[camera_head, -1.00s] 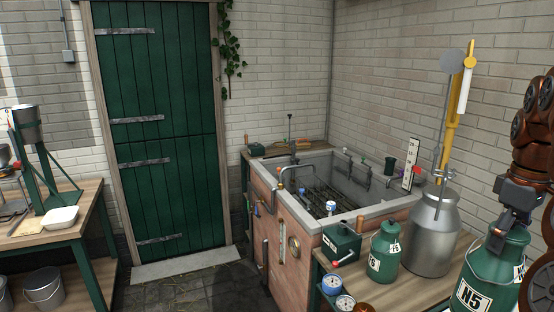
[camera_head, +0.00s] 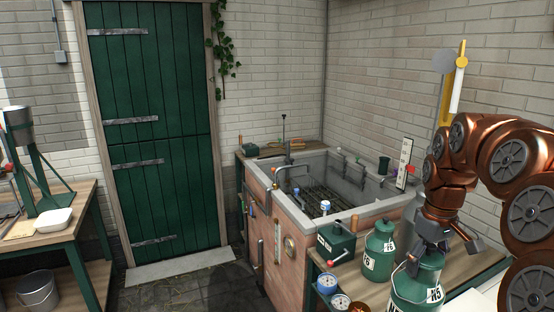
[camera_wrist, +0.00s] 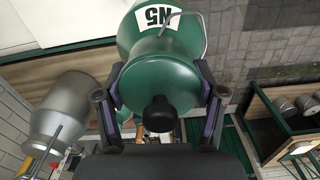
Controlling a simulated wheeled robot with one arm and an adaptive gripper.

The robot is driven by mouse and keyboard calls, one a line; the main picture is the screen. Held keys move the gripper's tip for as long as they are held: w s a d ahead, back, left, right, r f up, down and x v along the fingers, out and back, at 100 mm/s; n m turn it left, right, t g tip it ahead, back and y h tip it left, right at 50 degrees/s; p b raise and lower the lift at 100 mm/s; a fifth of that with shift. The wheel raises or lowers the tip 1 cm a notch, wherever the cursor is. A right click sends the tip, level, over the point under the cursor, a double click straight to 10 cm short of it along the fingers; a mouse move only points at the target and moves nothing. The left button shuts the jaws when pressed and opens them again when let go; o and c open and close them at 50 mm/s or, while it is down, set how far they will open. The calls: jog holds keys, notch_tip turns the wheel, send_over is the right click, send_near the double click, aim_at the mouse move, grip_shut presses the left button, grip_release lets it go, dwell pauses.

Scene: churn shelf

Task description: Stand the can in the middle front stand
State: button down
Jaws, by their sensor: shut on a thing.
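The green can labelled N5 (camera_head: 415,290) is at the lower right of the head view, partly cut off by the bottom edge. My gripper (camera_head: 428,252) is shut on its narrow upper part. In the wrist view the can (camera_wrist: 165,55) fills the top middle, with its dark lid knob towards me. The fingers of my gripper (camera_wrist: 160,108) are on both sides of its neck. I cannot make out the middle front stand for certain; a dark rack (camera_head: 318,200) lies inside the brick basin (camera_head: 290,232).
A smaller green can (camera_head: 381,250) and a green box (camera_head: 336,242) stand on the right bench beside the basin. Gauges (camera_head: 327,283) are at its front edge. A silver churn (camera_wrist: 70,105) shows in the wrist view. The floor by the door is clear.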

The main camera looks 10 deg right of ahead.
jog(key=w+a+f+m, duration=0.1)
jog(key=w+a+f, duration=0.5)
jog(key=a+f, duration=0.4)
jog(key=w+a+f+m, duration=0.1)
jog(key=w+a+f, duration=0.5)
jog(key=a+f, duration=0.3)
jog(key=shift+a+f, duration=0.35)
jog(key=shift+a, duration=0.75)
notch_tip(320, 180, down, 10)
jog(key=b, duration=1)
